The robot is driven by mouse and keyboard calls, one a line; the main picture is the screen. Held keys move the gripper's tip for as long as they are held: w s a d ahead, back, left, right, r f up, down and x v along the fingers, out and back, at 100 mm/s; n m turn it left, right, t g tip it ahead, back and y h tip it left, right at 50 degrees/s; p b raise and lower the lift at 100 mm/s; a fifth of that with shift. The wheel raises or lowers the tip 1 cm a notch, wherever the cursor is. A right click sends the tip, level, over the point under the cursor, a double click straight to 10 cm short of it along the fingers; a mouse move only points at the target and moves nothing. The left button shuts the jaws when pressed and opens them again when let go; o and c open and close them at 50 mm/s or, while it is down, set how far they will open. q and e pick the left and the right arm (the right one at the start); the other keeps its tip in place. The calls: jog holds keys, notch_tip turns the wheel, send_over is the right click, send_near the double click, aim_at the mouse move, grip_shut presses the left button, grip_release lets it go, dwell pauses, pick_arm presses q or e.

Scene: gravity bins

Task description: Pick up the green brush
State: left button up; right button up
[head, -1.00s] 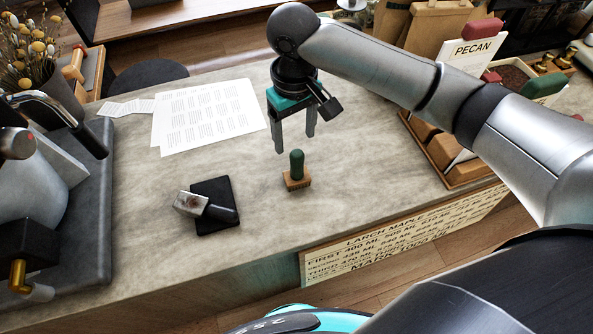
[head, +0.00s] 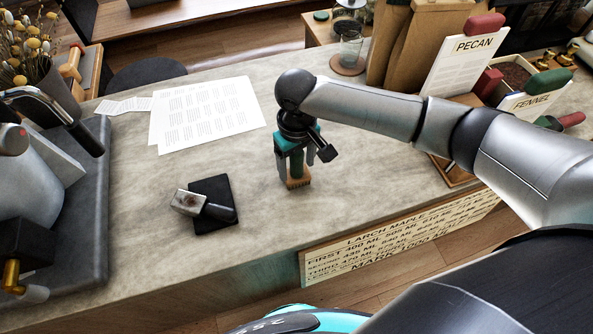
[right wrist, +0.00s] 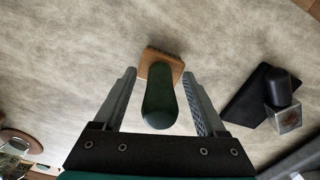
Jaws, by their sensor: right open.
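The green brush has a green handle (head: 297,163) standing up from a wooden block (head: 299,182) on the stone counter. In the right wrist view the green handle (right wrist: 160,97) points toward the camera, with the wooden block (right wrist: 162,60) beyond it. My right gripper (head: 296,180) is lowered over the brush. Its fingers (right wrist: 160,100) are open, one on each side of the handle, with a visible gap on both sides. My left gripper is not in view.
A black mat (head: 224,190) with a metal-headed, dark-handled tool (head: 190,203) lies to the left. Paper sheets (head: 207,113) lie behind. A PECAN sign (head: 462,62) stands at the right. The counter's front edge bears a lettered board (head: 400,240).

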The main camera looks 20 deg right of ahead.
grip_shut()
dwell(0.5)
jog(key=shift+r, duration=0.1)
dwell(0.8)
